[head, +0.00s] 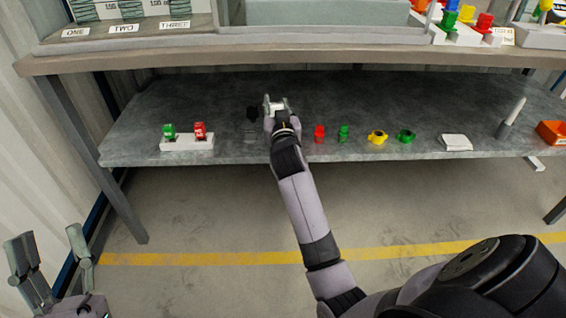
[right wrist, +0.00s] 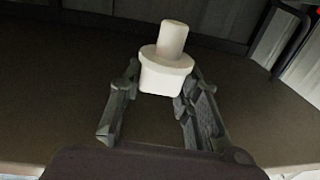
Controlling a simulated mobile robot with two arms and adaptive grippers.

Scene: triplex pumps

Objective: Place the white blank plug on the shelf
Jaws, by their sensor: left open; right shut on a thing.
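The white blank plug (right wrist: 167,60) is held between the fingers of my right gripper (right wrist: 158,98) in the right wrist view. It has a narrow round top, a wide flange and a blockier lower part. In the head view, my right gripper (head: 276,106) is over the grey lower shelf (head: 240,90), with a bit of white showing at its fingers. I cannot tell whether the plug touches the shelf. My left gripper (head: 52,262) is open and empty at the lower left, away from the shelf.
A white holder (head: 187,144) with green and red pieces stands left. Right of my arm are red (head: 319,133) and green (head: 343,132) plugs, yellow (head: 377,137) and green (head: 405,136) fittings, and a white pad (head: 456,142). The upper shelf (head: 300,58) overhangs.

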